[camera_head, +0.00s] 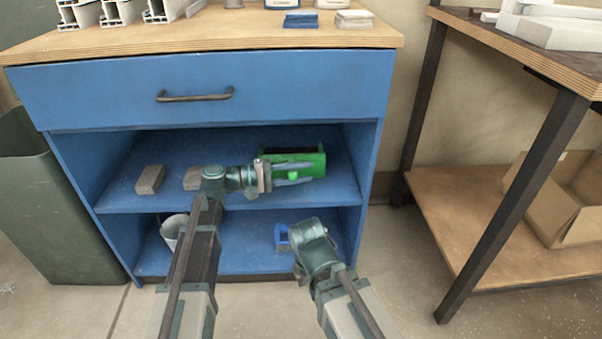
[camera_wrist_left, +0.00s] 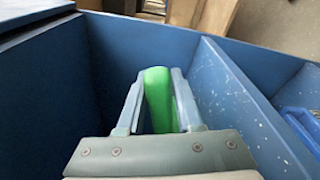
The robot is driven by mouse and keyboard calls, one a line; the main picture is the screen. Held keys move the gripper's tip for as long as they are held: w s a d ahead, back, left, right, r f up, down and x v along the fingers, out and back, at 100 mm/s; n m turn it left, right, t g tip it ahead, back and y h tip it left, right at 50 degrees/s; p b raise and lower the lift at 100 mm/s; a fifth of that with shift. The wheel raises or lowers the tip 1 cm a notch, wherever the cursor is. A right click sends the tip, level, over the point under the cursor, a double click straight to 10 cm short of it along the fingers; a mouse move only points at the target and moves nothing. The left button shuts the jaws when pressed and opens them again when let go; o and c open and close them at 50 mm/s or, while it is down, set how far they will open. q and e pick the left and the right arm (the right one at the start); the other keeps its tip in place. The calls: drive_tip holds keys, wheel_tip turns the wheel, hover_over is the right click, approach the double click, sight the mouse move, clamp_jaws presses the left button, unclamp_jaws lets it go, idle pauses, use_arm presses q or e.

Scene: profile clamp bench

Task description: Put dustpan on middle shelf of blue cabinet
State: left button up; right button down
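The green dustpan (camera_head: 305,158) is inside the middle compartment of the blue cabinet (camera_head: 80,165), toward its right side. My left gripper (camera_head: 291,176) reaches into that compartment with its fingers on the dustpan. In the left wrist view, the two fingers (camera_wrist_left: 158,98) close on both sides of the green handle (camera_wrist_left: 157,85). The dustpan is over the middle shelf (camera_head: 245,200); I cannot tell whether it touches it. My right gripper (camera_head: 318,250) is low in front of the cabinet's bottom compartment, and its fingertips do not show clearly.
Two grey-brown blocks (camera_head: 150,179) lie on the left of the middle shelf. A pale bucket (camera_head: 173,228) and a blue item (camera_head: 282,237) are on the bottom shelf. A dark bin (camera_head: 40,220) stands left. A table with a cardboard box (camera_head: 560,205) stands right.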

use_arm(q)
drive_tip(key=o, duration=0.4)
drive_tip(key=s+a, duration=0.2)
drive_tip(key=a, duration=1.1)
drive_tip(key=shift+a+r, duration=0.25)
drive_tip(key=shift+a, duration=0.1)
